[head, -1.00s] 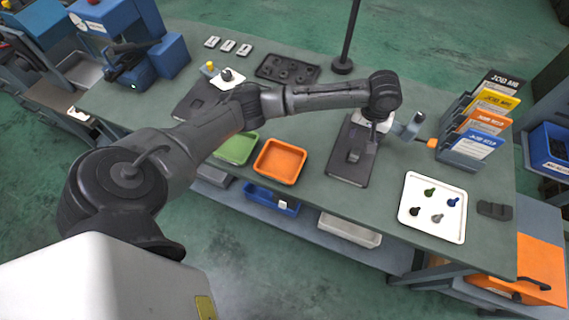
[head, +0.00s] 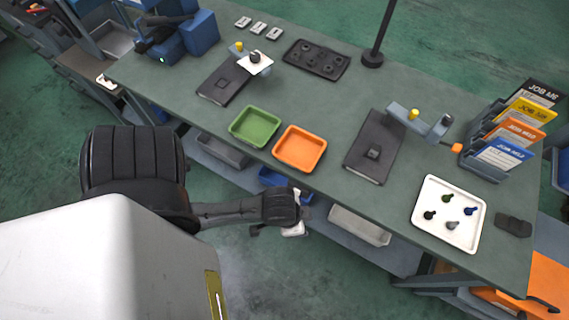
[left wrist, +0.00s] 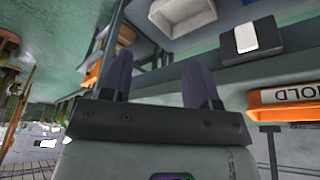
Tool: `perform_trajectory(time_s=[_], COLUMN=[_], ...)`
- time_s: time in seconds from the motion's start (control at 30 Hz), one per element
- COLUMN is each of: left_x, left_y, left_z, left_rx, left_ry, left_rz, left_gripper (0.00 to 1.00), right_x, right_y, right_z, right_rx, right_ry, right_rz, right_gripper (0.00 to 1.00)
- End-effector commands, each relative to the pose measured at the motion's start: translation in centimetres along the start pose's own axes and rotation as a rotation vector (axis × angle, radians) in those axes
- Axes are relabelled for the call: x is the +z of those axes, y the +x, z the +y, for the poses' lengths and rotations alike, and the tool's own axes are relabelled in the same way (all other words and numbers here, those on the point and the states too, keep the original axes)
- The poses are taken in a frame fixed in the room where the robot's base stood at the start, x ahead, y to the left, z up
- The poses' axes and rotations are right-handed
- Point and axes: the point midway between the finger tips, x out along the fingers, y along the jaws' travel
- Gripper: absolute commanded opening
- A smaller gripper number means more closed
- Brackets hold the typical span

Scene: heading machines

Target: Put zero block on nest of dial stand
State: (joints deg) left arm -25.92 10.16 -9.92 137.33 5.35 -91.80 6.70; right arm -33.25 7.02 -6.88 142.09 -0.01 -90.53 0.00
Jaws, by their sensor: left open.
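My left gripper (head: 290,228) hangs low in front of the table's front edge, clear of the bench. In the left wrist view its two fingers (left wrist: 160,75) are apart with nothing between them. A dark base plate (head: 362,168) at right centre has a small dark square block or seat (head: 374,152) on it and a grey bracket (head: 430,127) with a yellow cap beside it. A similar dark plate (head: 208,97) at left carries a small square piece (head: 222,84). I cannot tell which piece is the zero block or the nest. My right gripper is out of view.
A green tray (head: 255,142) and an orange tray (head: 322,146) lie near the front edge. A white tray (head: 422,225) holds several knobs at right. Shelf bins, including a pale one (head: 360,228), sit below the tabletop. Job folders (head: 505,157) stand at right.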

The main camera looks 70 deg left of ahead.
Motion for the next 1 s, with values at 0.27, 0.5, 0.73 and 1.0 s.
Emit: perform_trajectory(time_s=[0.27,0.5,0.73,1.0], left_x=[3.2,3.3,3.3,3.3], left_y=[-1.9,-2.0,-2.0,-2.0], left_z=[-1.0,-1.1,-1.0,-1.0], left_rx=[-0.067,-0.071,-0.070,-0.070], left_ry=[0.031,0.036,0.035,0.035], left_rz=[-0.002,-0.003,-0.003,-0.003], left_gripper=[0.55,0.55,0.55,0.55], right_x=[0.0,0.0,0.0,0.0], right_y=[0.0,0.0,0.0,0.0], right_z=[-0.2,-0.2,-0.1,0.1], right_rx=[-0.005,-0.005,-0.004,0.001], right_ry=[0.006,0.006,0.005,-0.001], right_rz=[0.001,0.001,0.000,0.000], right_gripper=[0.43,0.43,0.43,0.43])
